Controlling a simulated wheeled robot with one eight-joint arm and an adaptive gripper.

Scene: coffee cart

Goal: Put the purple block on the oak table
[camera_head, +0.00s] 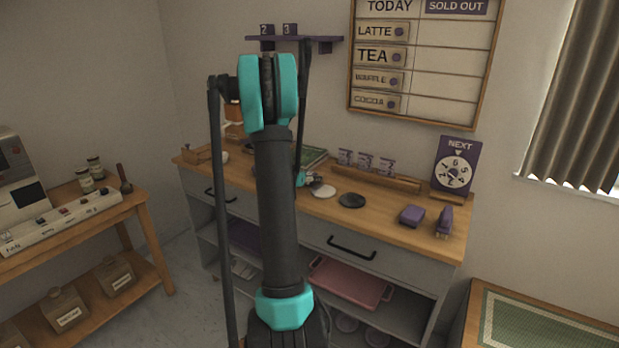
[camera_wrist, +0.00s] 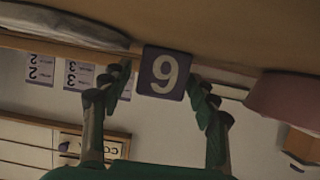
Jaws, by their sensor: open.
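A dark purple block (camera_wrist: 166,73) with a pale numeral, like a 9 or an upside-down 6, shows in the wrist view, which looks upside down. It stands against a brown wooden surface (camera_wrist: 230,30). My gripper (camera_wrist: 161,86) is open, with one finger on each side of the block; I cannot tell if they touch it. In the head view my gripper is mostly hidden behind my arm, over the wooden counter top (camera_head: 385,222), and I cannot make out this block. Wooden tables stand at left (camera_head: 140,206) and lower right (camera_head: 467,318); I cannot tell which is oak.
A white disc (camera_head: 323,191) and a black disc (camera_head: 351,200) lie on the counter. A purple box (camera_head: 411,215) and a purple stapler-like thing (camera_head: 445,222) are near its right end. Several number cards (camera_head: 366,161) stand behind. The right table bears a green mat (camera_head: 530,325).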

